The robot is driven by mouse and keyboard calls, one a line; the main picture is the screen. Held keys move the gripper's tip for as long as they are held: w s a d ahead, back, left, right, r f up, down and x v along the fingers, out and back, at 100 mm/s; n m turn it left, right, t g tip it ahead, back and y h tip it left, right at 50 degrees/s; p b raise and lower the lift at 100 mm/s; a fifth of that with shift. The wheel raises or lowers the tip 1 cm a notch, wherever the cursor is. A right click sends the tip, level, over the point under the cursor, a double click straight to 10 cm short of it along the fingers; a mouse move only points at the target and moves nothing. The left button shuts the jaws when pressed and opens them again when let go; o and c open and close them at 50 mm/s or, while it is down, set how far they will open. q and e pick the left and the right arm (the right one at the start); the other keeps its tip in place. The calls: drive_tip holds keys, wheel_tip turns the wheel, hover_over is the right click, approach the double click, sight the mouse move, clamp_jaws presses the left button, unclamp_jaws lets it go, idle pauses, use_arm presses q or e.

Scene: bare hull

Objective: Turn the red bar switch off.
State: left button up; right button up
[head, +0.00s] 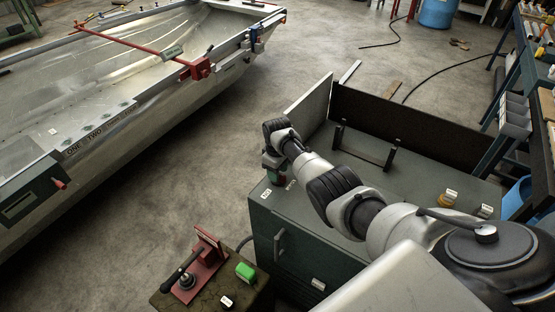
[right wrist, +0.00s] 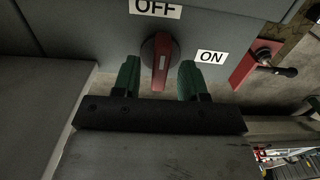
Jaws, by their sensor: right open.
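The red bar switch (right wrist: 161,65) shows in the right wrist view on a dark round base on a grey panel. An OFF label (right wrist: 155,9) is above it and an ON label (right wrist: 211,57) is to its right. The bar looks roughly upright in that picture, in line with OFF rather than turned to ON. My right gripper (right wrist: 160,79) is open, with one green finger on each side of the bar; I cannot tell if either touches. In the head view my right gripper (head: 275,176) is at the cabinet's left edge, and the switch is hidden there. My left gripper is not in view.
The green-grey cabinet (head: 320,245) has a black bracket (head: 364,153) on top. A red lever stand (head: 200,268) and a green block (head: 245,271) are on a low stand at front. A metal hull (head: 120,140) lies left, with clear floor between. Shelves stand right.

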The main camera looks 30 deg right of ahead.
wheel_tip(320, 180, up, 10)
drive_tip(key=shift+f, duration=0.2)
idle(0.5)
